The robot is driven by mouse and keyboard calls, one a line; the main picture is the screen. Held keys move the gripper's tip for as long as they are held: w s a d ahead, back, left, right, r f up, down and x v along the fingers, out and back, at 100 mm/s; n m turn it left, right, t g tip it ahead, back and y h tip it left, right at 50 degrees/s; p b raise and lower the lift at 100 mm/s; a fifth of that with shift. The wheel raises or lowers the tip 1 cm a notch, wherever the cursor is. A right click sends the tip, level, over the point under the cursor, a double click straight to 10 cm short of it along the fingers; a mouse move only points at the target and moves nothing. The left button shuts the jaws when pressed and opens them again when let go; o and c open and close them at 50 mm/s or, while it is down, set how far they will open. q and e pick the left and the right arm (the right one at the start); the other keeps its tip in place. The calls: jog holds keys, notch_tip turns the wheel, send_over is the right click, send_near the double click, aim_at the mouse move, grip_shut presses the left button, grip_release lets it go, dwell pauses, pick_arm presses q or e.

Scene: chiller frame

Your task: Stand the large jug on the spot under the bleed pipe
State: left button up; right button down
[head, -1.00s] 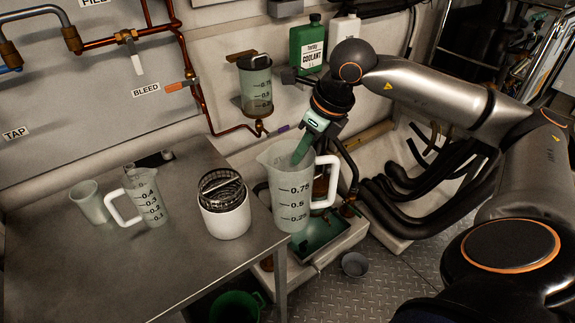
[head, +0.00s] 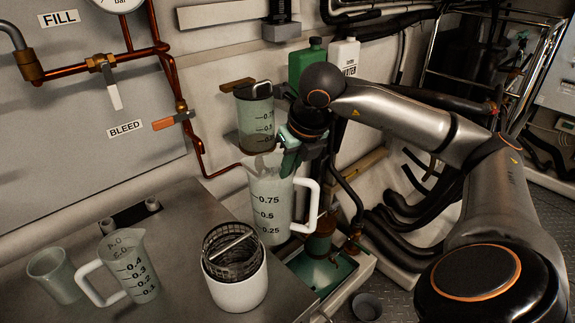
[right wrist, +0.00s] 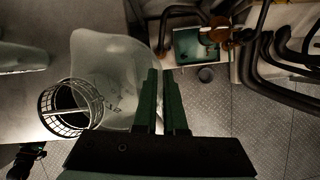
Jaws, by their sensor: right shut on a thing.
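The large jug (head: 268,208) is clear with a white handle and marks 0.25 to 0.75. It is upright, in front of the wall, beyond the table's far right edge. My right gripper (head: 291,158) is shut on its upper part near the rim. In the right wrist view the jug (right wrist: 105,75) lies left of the gripper's dark green fingers (right wrist: 160,105). The copper bleed pipe (head: 196,150) runs down the wall by the BLEED label (head: 125,128), and its lower end passes behind the jug. The spot under it cannot be made out.
A white cup with a wire basket (head: 235,275) stands on the table (head: 185,265) close in front of the jug. A smaller jug (head: 130,268) and a beaker (head: 55,275) stand further left. A teal tray (head: 325,275) sits low to the right.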

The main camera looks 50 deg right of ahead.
jog(key=shift+f+b, duration=0.3)
jog(key=shift+f, duration=0.5)
jog(key=shift+f+b, duration=0.3)
pick_arm(q)
jog(key=shift+d+f, duration=0.35)
jog(key=shift+f, duration=0.5)
pick_arm(e)
jog(key=shift+r, duration=0.1)
